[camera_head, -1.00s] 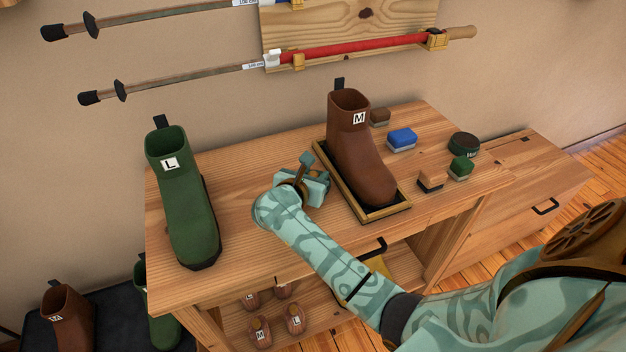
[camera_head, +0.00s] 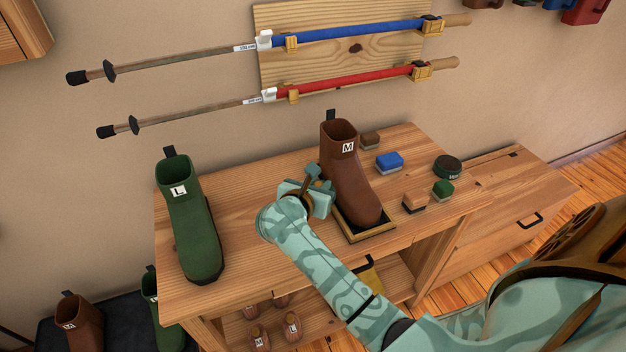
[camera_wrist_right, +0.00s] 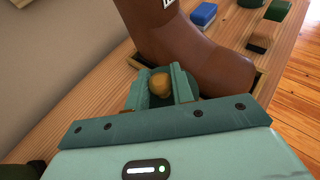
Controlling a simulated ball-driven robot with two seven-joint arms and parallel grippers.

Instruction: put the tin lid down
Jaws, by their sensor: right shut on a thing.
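My right gripper (camera_head: 318,192) is over the bench top, just left of the brown boot marked M. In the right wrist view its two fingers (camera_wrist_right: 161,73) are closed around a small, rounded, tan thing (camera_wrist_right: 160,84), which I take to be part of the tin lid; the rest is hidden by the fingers. The round dark green tin (camera_head: 447,168) stands at the right of the bench, with a brownish top showing. My left gripper is not in view.
The brown boot (camera_head: 350,185) stands in a wood-rimmed tray (camera_head: 371,236) close beside the gripper. A green boot (camera_head: 190,225) marked L stands at left. A blue brush (camera_head: 389,161) and other small blocks lie at right. Bare bench top (camera_head: 240,200) lies between the boots.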

